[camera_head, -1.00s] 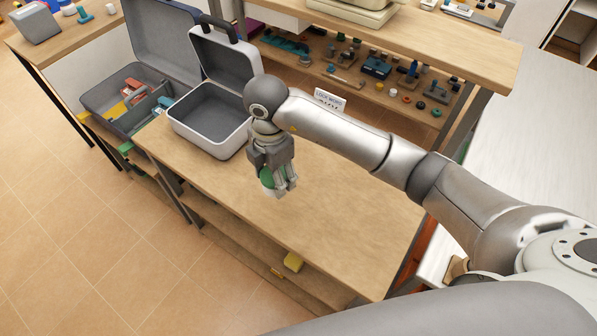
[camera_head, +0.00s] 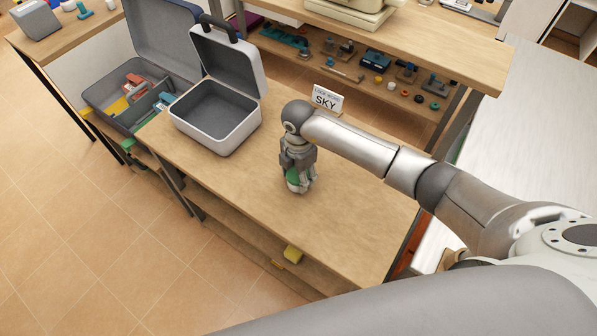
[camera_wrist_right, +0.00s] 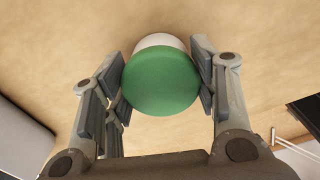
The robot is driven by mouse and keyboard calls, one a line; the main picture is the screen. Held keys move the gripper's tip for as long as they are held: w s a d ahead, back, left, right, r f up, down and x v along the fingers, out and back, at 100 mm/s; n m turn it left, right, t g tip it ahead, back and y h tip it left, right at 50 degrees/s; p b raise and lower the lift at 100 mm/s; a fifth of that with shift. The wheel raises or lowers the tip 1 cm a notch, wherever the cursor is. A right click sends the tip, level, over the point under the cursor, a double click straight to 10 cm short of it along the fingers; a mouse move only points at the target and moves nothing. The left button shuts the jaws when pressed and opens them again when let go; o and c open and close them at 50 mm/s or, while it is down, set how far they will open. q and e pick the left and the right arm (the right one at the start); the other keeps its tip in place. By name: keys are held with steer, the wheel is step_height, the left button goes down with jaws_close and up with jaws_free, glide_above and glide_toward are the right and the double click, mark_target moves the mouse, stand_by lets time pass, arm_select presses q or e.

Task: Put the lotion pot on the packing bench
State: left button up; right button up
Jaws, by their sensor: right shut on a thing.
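The lotion pot, with a round green lid and a white body, is between the fingers of my right gripper (camera_head: 301,183). In the right wrist view the lotion pot (camera_wrist_right: 160,78) shows its green lid, with a finger pressed on each side. My right gripper (camera_wrist_right: 162,88) is shut on it. The packing bench (camera_head: 352,218) is the wooden-topped bench below. The pot is over the bench top, low and close to the wood; I cannot tell whether it touches. My left gripper is not in view.
An open white case (camera_head: 218,130) with grey lining stands on the bench to the left. A sign reading SKY (camera_head: 326,98) stands behind the arm. A larger open grey case (camera_head: 125,100) is further left. The bench's front and right parts are clear.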

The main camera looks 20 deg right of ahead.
steer(key=shift+f, duration=0.2)
steer(key=o, duration=1)
steer(key=shift+o, duration=0.2)
steer(key=shift+r, duration=0.1)
steer(key=shift+r, duration=0.25)
step_height(320, 180, up, 12)
steer(key=b, duration=0.2)
steer(key=shift+f, duration=0.15)
